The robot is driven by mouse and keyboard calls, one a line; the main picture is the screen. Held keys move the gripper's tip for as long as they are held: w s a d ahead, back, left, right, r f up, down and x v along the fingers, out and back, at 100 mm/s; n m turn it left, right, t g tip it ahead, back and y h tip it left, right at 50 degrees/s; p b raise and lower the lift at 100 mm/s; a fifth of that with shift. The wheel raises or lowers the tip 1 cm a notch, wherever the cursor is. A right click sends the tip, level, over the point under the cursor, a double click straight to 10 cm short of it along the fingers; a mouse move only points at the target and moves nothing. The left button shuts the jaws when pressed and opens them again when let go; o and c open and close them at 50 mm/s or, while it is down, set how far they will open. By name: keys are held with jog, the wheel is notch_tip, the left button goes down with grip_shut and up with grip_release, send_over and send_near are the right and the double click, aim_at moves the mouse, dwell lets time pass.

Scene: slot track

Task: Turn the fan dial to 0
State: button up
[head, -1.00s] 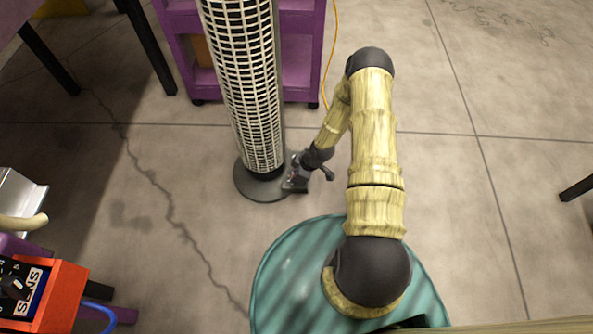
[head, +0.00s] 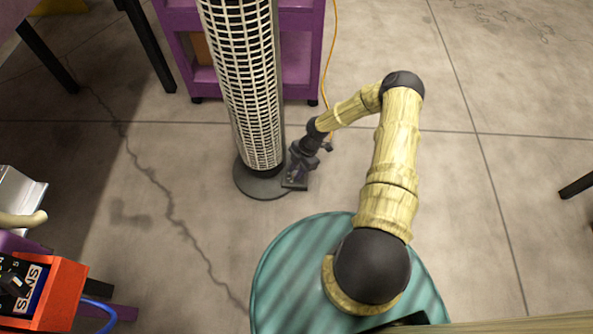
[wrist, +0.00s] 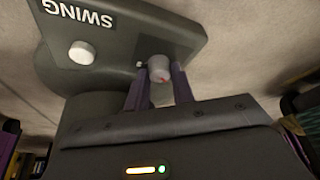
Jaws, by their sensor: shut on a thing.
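The tower fan (head: 243,85) stands upright on a dark round base (head: 258,188). My gripper (head: 294,180) is low at the right side of this base. In the wrist view, a dark grey panel (wrist: 120,38) carries the word SWING, upside down, and a pale knob (wrist: 82,53) at the left. A second pale dial (wrist: 160,68) with a small red mark sits between the purple fingers of my gripper (wrist: 159,78), which is shut on it. The fingers hide its sides. Any numbers around this dial are hidden or unreadable.
A purple shelf cart (head: 300,70) stands close behind the fan, with a yellow cable (head: 332,50) beside it. An orange box with a black knob (head: 60,300) is at the lower left. Bare concrete floor (head: 520,130) lies open to the right.

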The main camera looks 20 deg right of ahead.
jog(key=shift+a+n, duration=0.1)
jog(key=shift+n, duration=0.2)
jog(key=o, duration=1)
jog(key=p+v, duration=0.3)
jog(key=v, duration=0.2)
jog(key=p+v, duration=0.2)
jog(key=v, duration=0.4)
jog(key=p+v, duration=0.3)
jog(key=v, duration=0.3)
jog(key=shift+w+r+p, duration=0.1)
jog(key=shift+w+p, duration=0.2)
jog(key=shift+w, duration=0.05)
jog(key=shift+c, duration=0.2)
